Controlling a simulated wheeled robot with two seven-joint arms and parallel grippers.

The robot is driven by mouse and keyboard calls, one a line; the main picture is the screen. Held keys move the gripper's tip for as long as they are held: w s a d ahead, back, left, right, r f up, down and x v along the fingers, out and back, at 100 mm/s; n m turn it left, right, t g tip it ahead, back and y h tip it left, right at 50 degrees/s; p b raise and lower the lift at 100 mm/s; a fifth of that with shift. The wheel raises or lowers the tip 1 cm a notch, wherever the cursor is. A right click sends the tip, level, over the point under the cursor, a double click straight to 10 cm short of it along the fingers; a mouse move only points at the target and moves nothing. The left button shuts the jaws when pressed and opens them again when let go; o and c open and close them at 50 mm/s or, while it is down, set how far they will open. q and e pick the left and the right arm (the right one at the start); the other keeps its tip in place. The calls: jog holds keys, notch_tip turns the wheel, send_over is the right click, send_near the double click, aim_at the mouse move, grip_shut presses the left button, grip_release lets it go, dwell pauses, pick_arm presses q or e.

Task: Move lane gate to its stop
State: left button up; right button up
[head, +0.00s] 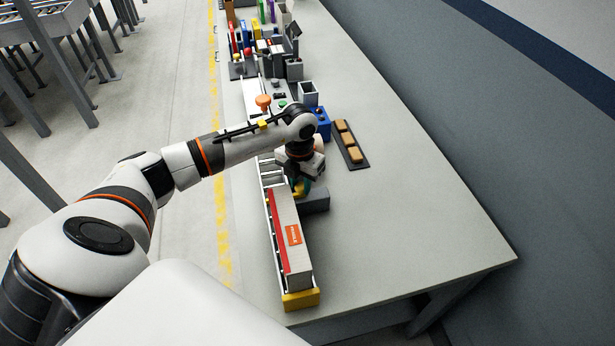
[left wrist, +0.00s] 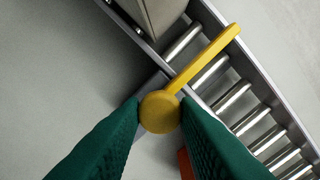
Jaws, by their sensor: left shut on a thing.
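The lane gate is a yellow bar with a round knob (left wrist: 160,112) at one end. In the left wrist view its bar (left wrist: 207,60) reaches diagonally across the rollers to the far rail. My left gripper (left wrist: 160,115) has its green fingers shut on the knob, one on each side. In the head view the left gripper (head: 301,187) is low beside the roller lane (head: 270,172), and my arm hides part of the lane. The gate is mostly hidden there. I cannot make out its stop for certain. My right gripper is not in view.
A long grey box (head: 287,232) with an orange label sits on the near lane, before a yellow end block (head: 300,299). A dark tray (head: 351,146) of brown blocks lies right of the arm. Several items crowd the far table. The right front tabletop is clear.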

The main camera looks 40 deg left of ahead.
aim_at(298, 186)
pick_arm(q)
jog(key=shift+a, duration=0.1)
jog(key=o, duration=0.8)
jog(key=shift+s, duration=0.1)
jog(key=shift+o, duration=0.8)
jog(key=shift+s+a, duration=0.1)
jog(key=shift+a, duration=0.05)
jog(key=shift+r, duration=0.25)
notch_tip(298, 186, up, 12)
jog(key=b, duration=0.3)
jog(key=shift+f, duration=0.2)
